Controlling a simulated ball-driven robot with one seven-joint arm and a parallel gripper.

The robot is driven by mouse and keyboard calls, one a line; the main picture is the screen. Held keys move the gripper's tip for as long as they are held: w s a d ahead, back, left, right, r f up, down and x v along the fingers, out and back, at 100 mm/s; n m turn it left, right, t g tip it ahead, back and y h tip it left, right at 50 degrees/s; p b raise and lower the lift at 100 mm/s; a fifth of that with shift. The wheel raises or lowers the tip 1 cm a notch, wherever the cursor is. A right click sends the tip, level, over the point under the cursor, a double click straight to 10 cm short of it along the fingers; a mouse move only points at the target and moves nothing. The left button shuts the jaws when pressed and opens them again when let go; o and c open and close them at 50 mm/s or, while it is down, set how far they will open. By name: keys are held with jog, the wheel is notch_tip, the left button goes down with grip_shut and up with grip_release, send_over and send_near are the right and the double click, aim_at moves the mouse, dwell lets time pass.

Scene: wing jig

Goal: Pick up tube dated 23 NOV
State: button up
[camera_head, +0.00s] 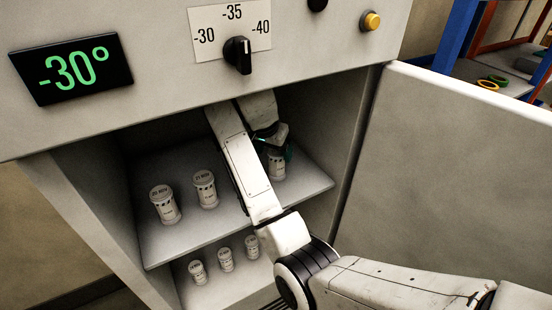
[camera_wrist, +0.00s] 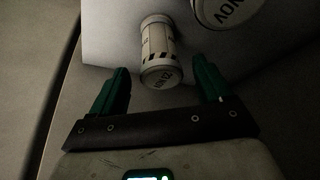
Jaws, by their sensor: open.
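A white tube with a dark-marked label (camera_wrist: 157,38) stands ahead of my gripper (camera_wrist: 160,72) in the wrist view, in line with the gap between the green fingers. Its lid carries "NOV", but I cannot read the day surely. My gripper is open, with nothing clamped. In the head view my gripper (camera_head: 276,146) is over the right part of the upper shelf, at a tube (camera_head: 277,168) partly hidden by my arm. Two more tubes, one at far left (camera_head: 164,207) and one beside it (camera_head: 205,190), stand upright on that shelf; their dates are too small to be sure of.
A second lid marked "NOV" (camera_wrist: 226,9) is close at the upper right in the wrist view. Several smaller tubes (camera_head: 225,260) stand on the lower shelf. The cabinet door (camera_head: 460,160) is open at right. The display (camera_head: 72,68) reads -30°, above the opening.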

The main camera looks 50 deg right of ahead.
aim_at(278, 160)
jog(key=shift+p+x, duration=0.6)
jog(key=shift+x, duration=2.95)
jog(key=shift+r, duration=0.1)
jog(key=c, duration=1.1)
jog(key=shift+d+r, duration=0.1)
jog(key=shift+r, duration=0.1)
